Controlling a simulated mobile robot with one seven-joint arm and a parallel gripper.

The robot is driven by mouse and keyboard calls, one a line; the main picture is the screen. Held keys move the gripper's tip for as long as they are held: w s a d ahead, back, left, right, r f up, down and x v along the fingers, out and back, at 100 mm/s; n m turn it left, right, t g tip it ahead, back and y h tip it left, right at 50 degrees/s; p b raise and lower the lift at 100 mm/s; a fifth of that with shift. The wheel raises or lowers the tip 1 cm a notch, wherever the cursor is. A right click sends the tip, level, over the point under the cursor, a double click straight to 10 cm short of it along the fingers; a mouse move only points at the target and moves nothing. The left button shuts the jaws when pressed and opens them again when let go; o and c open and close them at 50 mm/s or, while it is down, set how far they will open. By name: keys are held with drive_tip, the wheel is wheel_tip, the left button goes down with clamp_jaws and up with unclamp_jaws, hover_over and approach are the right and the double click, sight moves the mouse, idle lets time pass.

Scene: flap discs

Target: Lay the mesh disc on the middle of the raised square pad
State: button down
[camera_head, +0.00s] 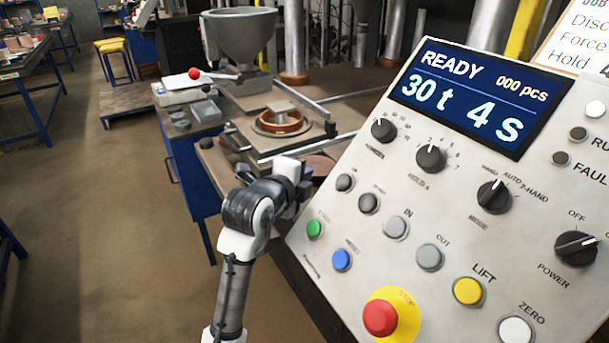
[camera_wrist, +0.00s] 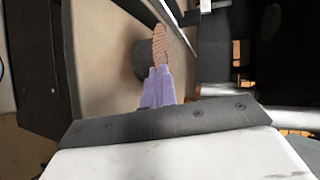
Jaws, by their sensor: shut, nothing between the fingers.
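In the wrist view, the purple fingers of my gripper (camera_wrist: 158,72) are together with nothing between them. An orange-brown patterned piece (camera_wrist: 160,42), seen narrow and probably the mesh disc, shows just beyond the fingertips. I cannot tell whether the tips touch it. A dark round grey part (camera_wrist: 141,62) stands beside it. In the head view my gripper (camera_head: 304,182) is near a brown round surface (camera_head: 319,167), partly hidden by the control panel.
The tilted control panel (camera_head: 365,265), with buttons and knobs, stands close on the right. A copper-coloured ring (camera_head: 281,122) sits on the machine behind my gripper. A grey hopper (camera_head: 240,35) stands further back. A red-ball lever (camera_head: 195,74) is at left. The floor at left is open.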

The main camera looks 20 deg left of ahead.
idle(0.4)
wheel_tip(320, 180, up, 6)
drive_tip(key=p, duration=0.2)
drive_tip(key=shift+r+p, duration=0.25)
drive_tip(key=shift+p, duration=0.15)
idle(0.9)
